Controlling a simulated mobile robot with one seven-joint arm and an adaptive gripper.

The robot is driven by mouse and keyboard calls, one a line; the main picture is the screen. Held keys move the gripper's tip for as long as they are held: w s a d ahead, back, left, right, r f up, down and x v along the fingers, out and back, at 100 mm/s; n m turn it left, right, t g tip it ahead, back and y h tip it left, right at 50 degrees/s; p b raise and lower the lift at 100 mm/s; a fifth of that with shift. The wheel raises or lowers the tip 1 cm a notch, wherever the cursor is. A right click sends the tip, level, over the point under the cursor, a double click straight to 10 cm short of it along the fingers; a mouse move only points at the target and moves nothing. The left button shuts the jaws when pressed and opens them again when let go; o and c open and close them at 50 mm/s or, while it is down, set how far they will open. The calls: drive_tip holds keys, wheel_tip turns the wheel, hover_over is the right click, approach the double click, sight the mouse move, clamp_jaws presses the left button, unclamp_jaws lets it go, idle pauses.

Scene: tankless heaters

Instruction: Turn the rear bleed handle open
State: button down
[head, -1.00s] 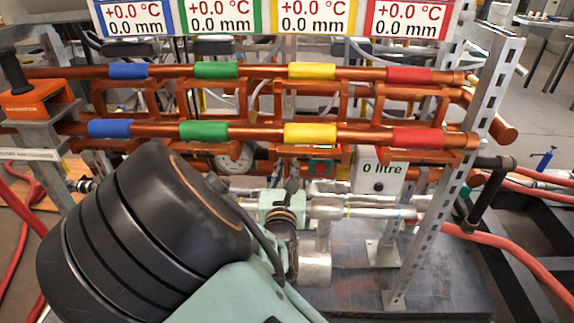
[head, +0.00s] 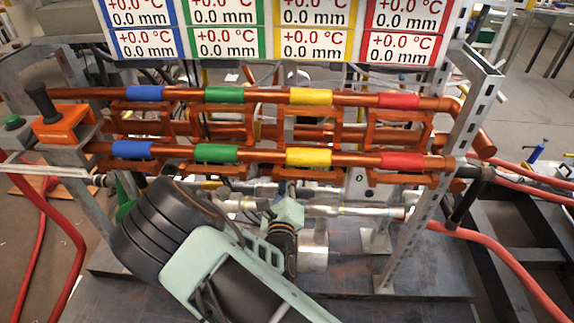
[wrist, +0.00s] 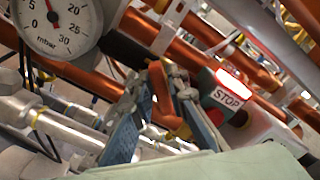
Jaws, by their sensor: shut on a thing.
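In the wrist view, an orange-red handle (wrist: 160,88) stands between the two fingers of my gripper (wrist: 166,92). The fingers are shut on it, one on each side. A small yellow part (wrist: 183,131) shows just below the handle, at the right finger. I cannot tell from this view how far the handle is turned. In the head view my arm reaches in at the lower middle, under the front copper pipe, and hides the fingertips and the handle.
A round pressure gauge (wrist: 55,25) and silver pipes (wrist: 45,115) lie left of my gripper in the wrist view. A red STOP button box (wrist: 228,95) is close on the right. Copper pipes with coloured bands (head: 310,157) cross above my arm. A slotted metal post (head: 425,220) stands right.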

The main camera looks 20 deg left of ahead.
drive_tip(key=n+p, duration=0.3)
drive_tip(key=shift+n, duration=0.3)
drive_tip(key=shift+f+n+p, duration=0.2)
drive_tip(key=shift+n+p, duration=1.15)
drive_tip(key=shift+n, duration=0.45)
drive_tip(key=c, duration=2)
unclamp_jaws()
drive_tip(key=shift+s, duration=0.15)
drive_tip(key=v, duration=1.1)
drive_tip(key=shift+s, duration=0.4)
